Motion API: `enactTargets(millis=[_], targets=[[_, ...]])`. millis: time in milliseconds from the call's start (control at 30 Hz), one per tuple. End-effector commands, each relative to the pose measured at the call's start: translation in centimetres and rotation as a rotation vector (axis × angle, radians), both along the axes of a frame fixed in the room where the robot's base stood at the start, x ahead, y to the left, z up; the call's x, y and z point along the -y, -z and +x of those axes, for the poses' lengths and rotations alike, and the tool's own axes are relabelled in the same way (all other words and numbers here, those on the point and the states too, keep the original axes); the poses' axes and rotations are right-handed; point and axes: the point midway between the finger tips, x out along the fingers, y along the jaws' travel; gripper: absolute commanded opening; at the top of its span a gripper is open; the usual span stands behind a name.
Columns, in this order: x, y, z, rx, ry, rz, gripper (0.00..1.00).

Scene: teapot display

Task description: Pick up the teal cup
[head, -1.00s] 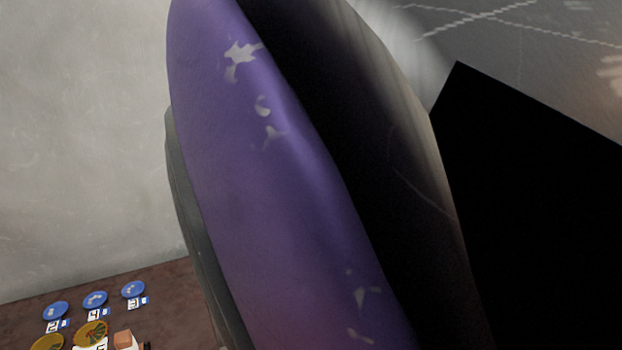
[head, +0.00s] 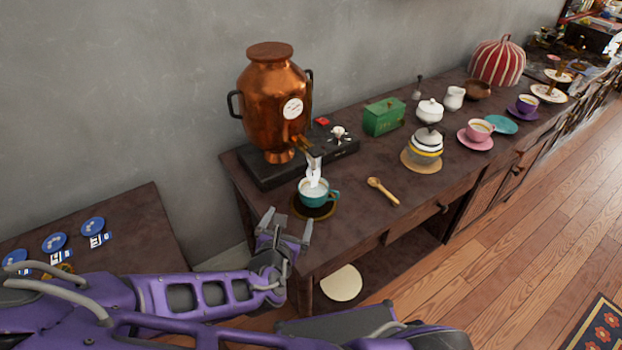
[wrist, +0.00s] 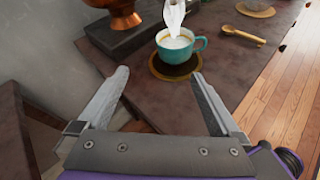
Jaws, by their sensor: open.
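The teal cup (head: 317,192) stands upright on a dark round mat with a gold rim (head: 301,210), near the left end of the wooden sideboard. Pale liquid shows in it, and a white stream or steam shape rises from it towards the urn's tap. My gripper (head: 286,224) is open and empty, just in front and left of the cup, apart from it. In the wrist view the teal cup (wrist: 177,47) is ahead, beyond the two fingertips (wrist: 160,73), with its handle to the right.
A copper urn (head: 272,95) stands on a black base behind the cup. A wooden spoon (head: 382,190) lies to its right. A green box (head: 384,117), a lidded pot on a round mat (head: 426,146), and a pink cup (head: 479,130) stand farther right. The sideboard's front left corner is bare.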

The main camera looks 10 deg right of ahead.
Motion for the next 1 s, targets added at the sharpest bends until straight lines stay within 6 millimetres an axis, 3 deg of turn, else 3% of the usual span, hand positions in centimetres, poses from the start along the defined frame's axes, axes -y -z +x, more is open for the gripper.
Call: enactTargets(millis=[100, 267, 1000], targets=[[1.8, 0.9, -1.2, -0.056, -0.015, -0.136, 1.0], [2.4, 1.8, -1.0, -0.076, -0.02, -0.18, 1.0], [6.2, 5.5, 8.1, -0.074, -0.022, -0.176, 1.0]])
